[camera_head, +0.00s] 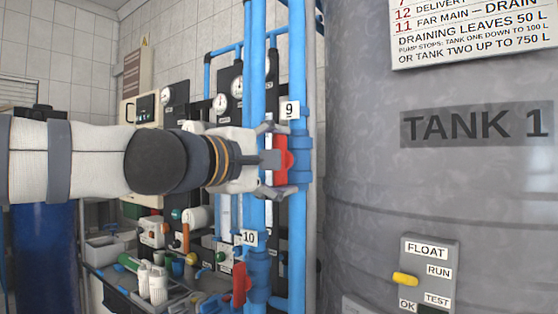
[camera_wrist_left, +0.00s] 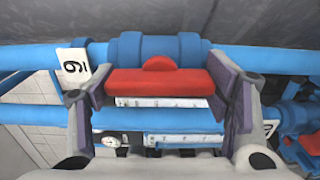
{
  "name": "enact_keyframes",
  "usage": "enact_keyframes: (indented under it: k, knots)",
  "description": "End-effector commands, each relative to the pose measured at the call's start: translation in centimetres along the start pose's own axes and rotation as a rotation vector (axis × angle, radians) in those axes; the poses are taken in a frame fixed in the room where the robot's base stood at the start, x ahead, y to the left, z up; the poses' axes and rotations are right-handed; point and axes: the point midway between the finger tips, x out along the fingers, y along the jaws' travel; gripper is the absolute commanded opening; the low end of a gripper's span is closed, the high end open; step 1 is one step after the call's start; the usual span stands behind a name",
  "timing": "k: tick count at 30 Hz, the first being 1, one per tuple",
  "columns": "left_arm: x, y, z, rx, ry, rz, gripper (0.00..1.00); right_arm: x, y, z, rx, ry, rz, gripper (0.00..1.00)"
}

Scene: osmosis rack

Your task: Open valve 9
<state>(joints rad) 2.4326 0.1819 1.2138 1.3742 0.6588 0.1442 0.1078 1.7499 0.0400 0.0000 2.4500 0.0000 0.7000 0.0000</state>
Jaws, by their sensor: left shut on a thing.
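The valve with the "9" tag (camera_head: 290,110) has a red handle (camera_head: 282,158) on a blue pipe in the head view. My left gripper (camera_head: 276,160) reaches it from the left, at the handle. In the left wrist view the red handle (camera_wrist_left: 158,82) lies across the blue valve body (camera_wrist_left: 158,47), lengthwise along the pipe. The left gripper (camera_wrist_left: 160,95) has one finger at each end of the handle and is shut on it. The "9" tag also shows in the left wrist view (camera_wrist_left: 73,69). My right gripper is in neither view.
Valve 10's red handle (camera_head: 239,284) hangs below, under its tag (camera_head: 249,238). The grey Tank 1 (camera_head: 380,200) stands close on the right, with a float switch panel (camera_head: 430,262). Gauges (camera_head: 237,87) and a bench with bottles (camera_head: 158,285) lie behind the pipes.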

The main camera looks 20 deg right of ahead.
Motion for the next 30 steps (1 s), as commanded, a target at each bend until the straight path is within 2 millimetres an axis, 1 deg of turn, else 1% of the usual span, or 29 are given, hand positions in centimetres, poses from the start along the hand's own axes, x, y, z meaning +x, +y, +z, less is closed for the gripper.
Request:
enact_keyframes:
  k: [1, 2, 3, 4, 5, 14, 17, 20, 24, 27, 30]
  knots:
    - [0.0, -0.1, 0.1, -0.005, -0.003, -0.001, 0.43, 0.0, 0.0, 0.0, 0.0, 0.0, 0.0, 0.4]
    - [0.0, 0.0, 0.1, -0.005, -0.003, -0.001, 0.73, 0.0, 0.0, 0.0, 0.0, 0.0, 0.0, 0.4]
    - [0.0, 0.0, 0.1, -0.004, -0.002, -0.001, 0.83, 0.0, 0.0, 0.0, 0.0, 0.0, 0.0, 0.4]
    - [0.0, 0.0, 0.1, -0.004, -0.002, -0.001, 0.89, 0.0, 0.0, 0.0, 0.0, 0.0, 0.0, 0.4]
    - [0.0, 0.0, 0.1, -0.004, -0.002, -0.001, 0.92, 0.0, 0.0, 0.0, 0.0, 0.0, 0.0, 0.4]
    - [0.0, 0.0, 0.0, -0.002, 0.0, 0.0, 0.92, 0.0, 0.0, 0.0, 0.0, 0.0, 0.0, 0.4]
    - [-0.9, 0.0, -0.1, -0.003, -0.001, 0.0, 0.92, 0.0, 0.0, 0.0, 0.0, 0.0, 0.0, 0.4]
    - [-3.3, 0.1, -0.1, -0.001, -0.001, 0.002, 0.92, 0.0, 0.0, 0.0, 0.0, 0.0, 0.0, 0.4]
    - [-7.3, 0.2, -0.1, -0.001, 0.001, 0.003, 0.92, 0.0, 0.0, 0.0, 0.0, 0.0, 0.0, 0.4]
    - [-9.6, 0.1, 0.0, 0.0, -0.001, 0.002, 0.92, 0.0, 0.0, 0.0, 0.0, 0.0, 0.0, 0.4]
    - [-11.2, 0.1, 0.0, -0.001, -0.001, 0.001, 0.92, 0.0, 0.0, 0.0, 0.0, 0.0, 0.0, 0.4]
